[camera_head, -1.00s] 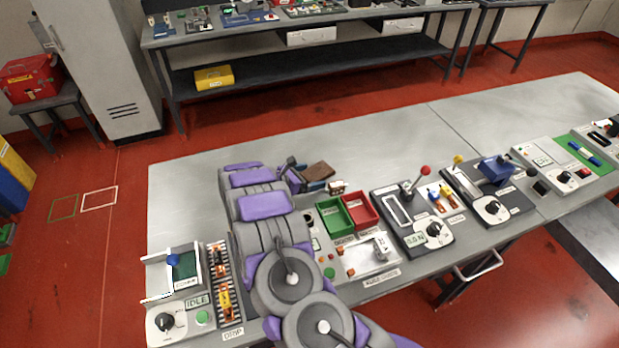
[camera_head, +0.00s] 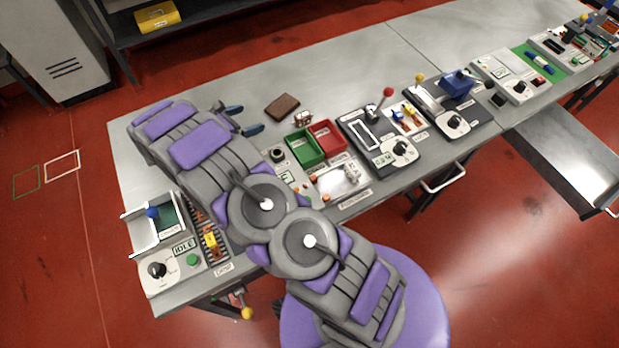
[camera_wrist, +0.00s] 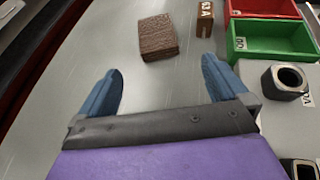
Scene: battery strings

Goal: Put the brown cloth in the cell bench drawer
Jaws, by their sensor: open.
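The brown cloth (camera_head: 282,107) is a small folded block lying flat on the grey bench top (camera_head: 330,70). It also shows in the wrist view (camera_wrist: 157,37), ahead of the fingertips and between their lines. My gripper (camera_head: 247,118) is open and empty, with its blue fingers pointing toward the cloth and a gap before it. In the wrist view my gripper (camera_wrist: 162,70) has its fingers wide apart. An open metal drawer (camera_head: 572,150) sticks out from the bench at the right; its visible floor is bare. Another drawer handle (camera_head: 443,178) shows under the bench front.
A small tan tagged block (camera_head: 302,118) stands beside the cloth. Green (camera_head: 306,148) and red (camera_head: 327,137) bins sit in front, with a lever panel (camera_head: 378,138) to their right. The bench behind the cloth is clear.

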